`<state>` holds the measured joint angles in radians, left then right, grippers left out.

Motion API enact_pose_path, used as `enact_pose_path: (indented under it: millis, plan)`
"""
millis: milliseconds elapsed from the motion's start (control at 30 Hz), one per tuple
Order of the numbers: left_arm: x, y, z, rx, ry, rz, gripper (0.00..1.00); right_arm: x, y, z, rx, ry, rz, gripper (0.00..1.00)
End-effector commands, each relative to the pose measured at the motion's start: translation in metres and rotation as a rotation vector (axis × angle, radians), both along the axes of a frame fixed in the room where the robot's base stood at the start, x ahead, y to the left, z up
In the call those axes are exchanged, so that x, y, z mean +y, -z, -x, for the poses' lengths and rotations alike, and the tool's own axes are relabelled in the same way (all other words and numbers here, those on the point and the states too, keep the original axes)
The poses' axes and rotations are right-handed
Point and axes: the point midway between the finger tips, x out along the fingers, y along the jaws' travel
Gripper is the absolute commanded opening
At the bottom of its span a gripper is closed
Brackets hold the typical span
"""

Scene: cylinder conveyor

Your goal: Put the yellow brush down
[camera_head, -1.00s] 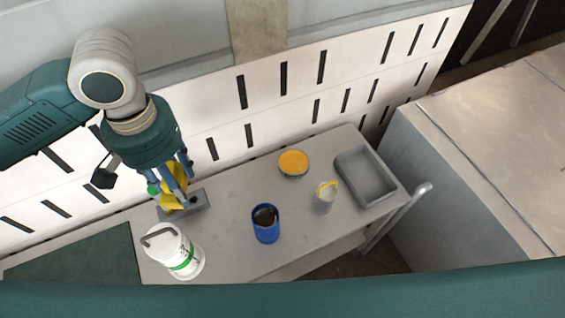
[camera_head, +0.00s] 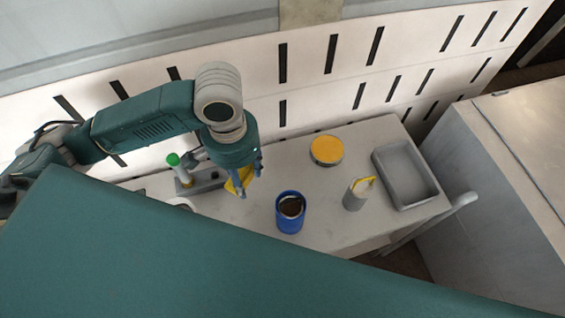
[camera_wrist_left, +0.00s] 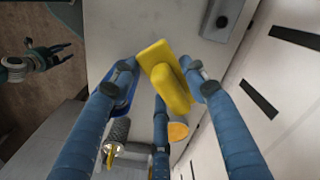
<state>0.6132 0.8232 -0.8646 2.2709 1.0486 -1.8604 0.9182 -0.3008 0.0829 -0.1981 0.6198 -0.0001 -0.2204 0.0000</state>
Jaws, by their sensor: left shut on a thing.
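The yellow brush (camera_head: 237,182) is held in my left gripper (camera_head: 248,182), above the grey table (camera_head: 255,215). In the left wrist view the brush (camera_wrist_left: 172,82) sits between the blue fingers of the left gripper (camera_wrist_left: 162,72), which are shut on it. The brush hangs just right of a grey block holder (camera_head: 208,182) and left of a blue cup (camera_head: 291,221) with dark contents. The fingers hide part of the brush in the head view. My right gripper (camera_wrist_left: 35,62) shows small at the left of the wrist view; its jaw state is unclear.
A green-topped item (camera_head: 174,160) stands by the holder. A yellow-topped tin (camera_head: 326,152), a grey cylinder with a yellow handle (camera_head: 355,195) and a grey tray (camera_head: 433,187) stand to the right. A slotted wall (camera_head: 300,75) runs behind. Bare tabletop lies around the blue cup.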

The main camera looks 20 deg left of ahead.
Motion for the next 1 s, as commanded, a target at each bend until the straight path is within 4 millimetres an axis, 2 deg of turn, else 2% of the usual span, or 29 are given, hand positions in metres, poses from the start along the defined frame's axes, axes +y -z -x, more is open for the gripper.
enact_pose_path:
  millis: [33, 100, 233, 700, 900, 1000]
  plan:
    - [0.004, 0.023, 0.005, 0.006, 0.086, -0.004, 0.23, 0.0, 0.015, 0.0, 0.0, 0.0, 0.0, 0.4]
    - [0.008, 0.04, 0.008, 0.002, 0.25, -0.006, 0.24, 0.0, 0.024, 0.0, -0.001, 0.0, 0.0, 0.4]
    - [0.017, 0.057, 0.009, -0.003, 0.585, -0.014, 0.24, 0.0, 0.035, 0.0, -0.001, 0.0, 0.0, 0.4]
    - [0.043, 0.072, 0.002, -0.012, 1.781, -0.015, 0.24, 0.002, 0.061, -0.001, -0.002, -0.001, -0.002, 0.4]
    - [0.05, 0.075, 0.0, -0.017, 2.15, -0.013, 0.24, 0.005, 0.069, -0.001, -0.002, -0.001, -0.006, 0.4]
    - [0.052, 0.075, 0.0, -0.019, 2.255, -0.011, 0.24, 0.006, 0.07, -0.001, -0.001, -0.001, -0.007, 0.4]
